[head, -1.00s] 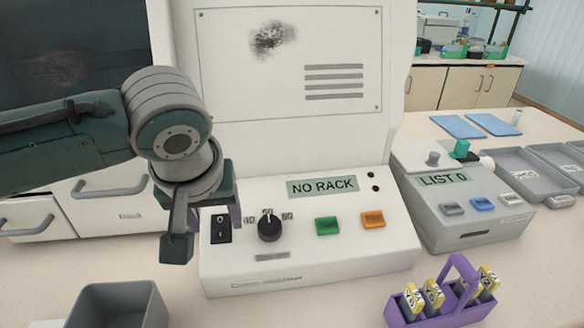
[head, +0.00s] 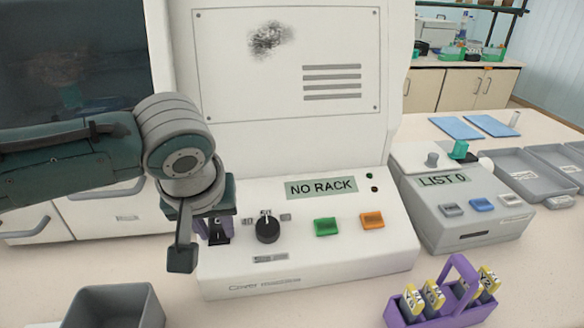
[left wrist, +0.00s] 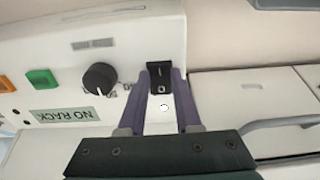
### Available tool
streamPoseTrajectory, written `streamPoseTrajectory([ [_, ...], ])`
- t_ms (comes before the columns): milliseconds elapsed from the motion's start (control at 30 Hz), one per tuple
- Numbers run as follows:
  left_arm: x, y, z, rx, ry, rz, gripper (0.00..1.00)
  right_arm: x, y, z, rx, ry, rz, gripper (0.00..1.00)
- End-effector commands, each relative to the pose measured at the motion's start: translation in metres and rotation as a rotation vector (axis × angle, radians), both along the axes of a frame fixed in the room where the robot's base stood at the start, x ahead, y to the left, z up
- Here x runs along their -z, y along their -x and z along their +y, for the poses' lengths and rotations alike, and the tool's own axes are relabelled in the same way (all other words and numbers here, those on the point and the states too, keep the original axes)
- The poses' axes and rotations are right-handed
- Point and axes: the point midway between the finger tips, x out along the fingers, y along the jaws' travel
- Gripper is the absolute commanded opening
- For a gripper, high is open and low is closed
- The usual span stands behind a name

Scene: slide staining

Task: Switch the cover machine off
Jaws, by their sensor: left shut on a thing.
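The cover machine (head: 300,262) is the white console with a display reading NO RACK (head: 321,187). Its black rocker switch (head: 219,238) is at the left of the panel, mostly covered by my gripper in the head view. The left wrist view shows the switch (left wrist: 159,69) between the tips of two purple fingers. My left gripper (left wrist: 162,78) is shut on the switch, one finger on each side; it also shows in the head view (head: 214,230). Which way the rocker is tipped I cannot tell. My right gripper is not in view.
A black knob (head: 268,229), a green button (head: 327,227) and an orange button (head: 372,220) are right of the switch. A grey machine reading LIST 0 (head: 443,180) stands further right. A purple slide rack (head: 447,312) and a grey bin (head: 115,308) are in front.

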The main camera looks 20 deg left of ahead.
Motion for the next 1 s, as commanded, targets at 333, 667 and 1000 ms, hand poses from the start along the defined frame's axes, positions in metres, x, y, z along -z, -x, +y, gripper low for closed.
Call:
streamPoseTrajectory([
  [333, -0.0001, 0.0002, 0.0002, 0.0, -0.001, 0.0, 0.0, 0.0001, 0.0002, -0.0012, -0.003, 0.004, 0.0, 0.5],
  [667, -0.0033, -0.0047, 0.0038, -0.007, 0.079, 0.138, 0.0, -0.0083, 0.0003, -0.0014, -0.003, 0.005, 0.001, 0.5],
  [1000, -0.0038, -0.0054, 0.0041, -0.001, 0.135, 0.224, 0.0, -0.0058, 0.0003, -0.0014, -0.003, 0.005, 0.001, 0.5],
])
